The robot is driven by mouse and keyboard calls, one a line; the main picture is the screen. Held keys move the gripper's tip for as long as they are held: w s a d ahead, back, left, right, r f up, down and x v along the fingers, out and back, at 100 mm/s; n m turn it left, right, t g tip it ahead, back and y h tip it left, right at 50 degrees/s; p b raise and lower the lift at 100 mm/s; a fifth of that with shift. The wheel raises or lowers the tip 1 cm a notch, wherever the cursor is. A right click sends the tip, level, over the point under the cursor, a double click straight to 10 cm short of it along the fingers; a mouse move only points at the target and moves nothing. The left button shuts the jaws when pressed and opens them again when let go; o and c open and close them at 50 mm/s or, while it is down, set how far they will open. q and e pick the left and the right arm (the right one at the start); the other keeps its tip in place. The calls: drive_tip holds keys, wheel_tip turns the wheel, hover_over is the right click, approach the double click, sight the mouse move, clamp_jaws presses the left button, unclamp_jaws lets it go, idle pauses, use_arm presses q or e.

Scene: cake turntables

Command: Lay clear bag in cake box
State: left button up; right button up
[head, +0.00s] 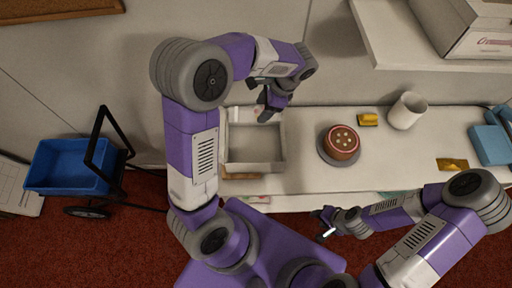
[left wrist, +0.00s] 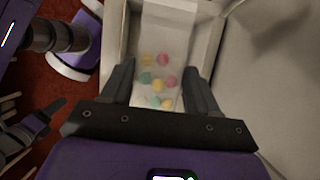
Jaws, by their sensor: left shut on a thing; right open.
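The clear bag (left wrist: 158,82) holds several pink, yellow and green balls. In the left wrist view it lies between the two fingers of my left gripper (left wrist: 161,90), which is shut on it. The open cake box (head: 284,150) is a pale, shallow tray on the counter. My left gripper (head: 268,108) is over the box's far end in the head view. The box walls (left wrist: 114,40) show around the bag in the wrist view; whether the bag touches the floor I cannot tell. My right gripper (head: 328,222) is open and empty near the counter's front edge.
A white cup (head: 406,110), yellow items (head: 368,119) and blue objects (head: 490,145) stand further right. A shelf (head: 400,50) overhangs the back right. A blue cart (head: 66,168) stands left.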

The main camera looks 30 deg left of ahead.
use_arm(q)
drive_tip(key=shift+s+f+b, duration=0.25)
drive_tip(key=shift+f+b, duration=0.05)
drive_tip(key=shift+f, duration=0.2)
drive_tip(key=shift+w+f+b, duration=0.15)
drive_tip(key=shift+f+b, duration=0.15)
drive_tip(key=shift+f, duration=0.05)
drive_tip(key=b, duration=1.9)
hover_over(258, 155)
drive_tip(key=d, duration=0.1)
wheel_tip(258, 155, down, 19)
drive_tip(key=f+b, duration=0.1)
drive_tip(key=f, duration=0.2)
drive_tip(key=f+b, duration=0.1)
drive_tip(key=f, duration=0.2)
drive_tip(key=f+b, duration=0.1)
drive_tip(key=f, duration=0.2)
drive_tip(key=shift+w+d+f, duration=0.15)
drive_tip(key=shift+w+f, duration=0.2)
drive_tip(key=shift+f, duration=0.55)
drive_tip(key=shift+f+b, duration=0.1)
drive_tip(key=shift+b, duration=0.2)
drive_tip(key=o, duration=1.4)
